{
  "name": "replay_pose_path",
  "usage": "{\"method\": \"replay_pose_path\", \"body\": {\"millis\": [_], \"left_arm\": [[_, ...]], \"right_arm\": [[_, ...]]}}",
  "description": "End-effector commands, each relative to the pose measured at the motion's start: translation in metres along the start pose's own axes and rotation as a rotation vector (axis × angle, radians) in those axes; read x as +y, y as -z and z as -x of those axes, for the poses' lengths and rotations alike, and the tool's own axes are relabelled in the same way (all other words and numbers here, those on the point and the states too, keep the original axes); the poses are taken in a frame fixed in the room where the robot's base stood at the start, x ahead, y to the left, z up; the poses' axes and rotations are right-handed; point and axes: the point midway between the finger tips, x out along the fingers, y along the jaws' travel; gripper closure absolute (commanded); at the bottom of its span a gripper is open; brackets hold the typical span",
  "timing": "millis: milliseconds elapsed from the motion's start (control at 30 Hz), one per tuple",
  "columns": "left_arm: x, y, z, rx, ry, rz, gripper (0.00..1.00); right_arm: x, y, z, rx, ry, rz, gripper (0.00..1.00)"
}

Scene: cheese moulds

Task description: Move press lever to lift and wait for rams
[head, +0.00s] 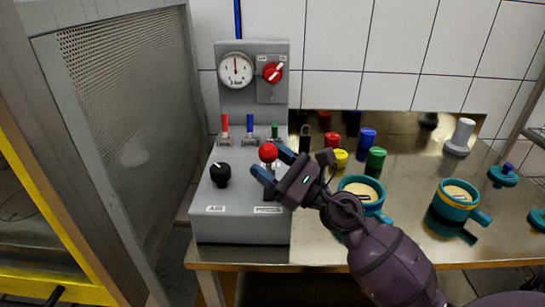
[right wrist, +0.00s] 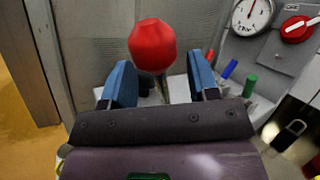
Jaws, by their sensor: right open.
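The press lever, with a red ball knob (head: 268,153), stands on the grey control box (head: 240,228). My right gripper (head: 271,167) is open at the lever, its blue fingers on either side. In the right wrist view the red knob (right wrist: 152,45) shows just beyond and between the two spread fingers (right wrist: 162,84). I cannot tell whether a finger touches the lever. The lever's lower part is mostly hidden by the gripper. The rams are not in view. My left gripper is not in view.
A round gauge (head: 236,70) and a red rotary switch (head: 272,73) sit on the upright panel. A black knob (head: 220,175) is left of the lever. Teal moulds (head: 454,199) and coloured cylinders (head: 376,159) stand on the metal table. A mesh guard (head: 130,90) is at left.

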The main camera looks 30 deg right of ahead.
Motion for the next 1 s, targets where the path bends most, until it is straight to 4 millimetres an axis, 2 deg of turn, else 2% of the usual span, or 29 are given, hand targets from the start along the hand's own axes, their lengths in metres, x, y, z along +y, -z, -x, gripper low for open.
{"method": "replay_pose_path", "body": {"millis": [367, 700, 1000], "left_arm": [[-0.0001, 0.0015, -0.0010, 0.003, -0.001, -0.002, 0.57], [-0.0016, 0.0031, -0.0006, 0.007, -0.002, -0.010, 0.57], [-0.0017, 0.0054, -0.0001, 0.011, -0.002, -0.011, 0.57]], "right_arm": [[0.0004, 0.0011, -0.0036, 0.001, 0.000, -0.002, 0.47], [0.0004, 0.0005, -0.0035, 0.001, 0.000, -0.001, 0.99], [0.0002, -0.0016, -0.0040, -0.003, 0.000, 0.000, 1.00]]}}
